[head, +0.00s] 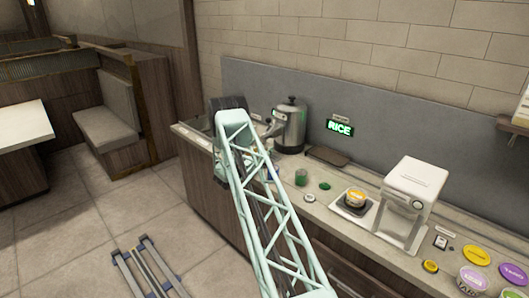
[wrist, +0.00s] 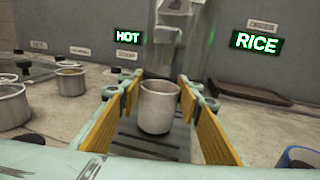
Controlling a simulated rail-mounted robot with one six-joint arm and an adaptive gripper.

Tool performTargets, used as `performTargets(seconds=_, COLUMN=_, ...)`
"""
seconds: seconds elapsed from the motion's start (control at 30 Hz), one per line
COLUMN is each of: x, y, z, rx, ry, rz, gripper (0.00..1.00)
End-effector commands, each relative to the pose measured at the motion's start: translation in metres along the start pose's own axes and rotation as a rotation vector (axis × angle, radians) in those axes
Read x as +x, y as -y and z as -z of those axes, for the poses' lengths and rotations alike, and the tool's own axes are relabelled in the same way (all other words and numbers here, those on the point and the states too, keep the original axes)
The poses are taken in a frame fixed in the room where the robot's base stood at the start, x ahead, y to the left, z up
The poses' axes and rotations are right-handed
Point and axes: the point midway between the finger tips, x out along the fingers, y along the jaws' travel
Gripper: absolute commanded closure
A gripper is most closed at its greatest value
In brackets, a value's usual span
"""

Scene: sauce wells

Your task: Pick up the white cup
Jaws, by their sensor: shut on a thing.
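The white cup (wrist: 159,108) looks pale grey in the wrist view and stands upright between the two yellow finger pads. My gripper (wrist: 158,92) is shut on the cup, with a pad at either side of it. A dark slatted tray (wrist: 140,145) is below and around the cup; I cannot tell whether the cup's base touches it. In the head view my arm's green lattice hides the gripper and the cup.
A grey dispenser stands behind the cup, near the HOT sign (wrist: 127,37) and the RICE sign (wrist: 257,42). Metal pots (wrist: 12,105) are at the left. A blue-rimmed cup (wrist: 298,158) is at the lower right. A white machine (head: 413,195) stands farther along the counter.

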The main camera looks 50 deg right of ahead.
Motion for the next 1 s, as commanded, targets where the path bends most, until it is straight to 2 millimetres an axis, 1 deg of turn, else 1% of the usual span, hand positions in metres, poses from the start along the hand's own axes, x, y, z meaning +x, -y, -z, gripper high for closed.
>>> performTargets(seconds=0.17, x=0.000, y=0.000, z=-0.012, rx=0.001, ry=0.001, rz=0.000, gripper=0.82)
performTargets(seconds=0.37, x=0.000, y=0.000, z=-0.033, rx=0.002, ry=0.001, rz=0.000, gripper=0.82)
performTargets(seconds=0.57, x=-0.038, y=-0.002, z=-0.031, rx=0.000, ry=0.000, rz=-0.003, gripper=0.82)
performTargets(seconds=0.8, x=-0.089, y=-0.002, z=-0.031, rx=-0.001, ry=0.000, rz=-0.003, gripper=0.82)
performTargets(seconds=1.0, x=-0.129, y=-0.002, z=-0.031, rx=-0.001, ry=0.000, rz=-0.003, gripper=0.82)
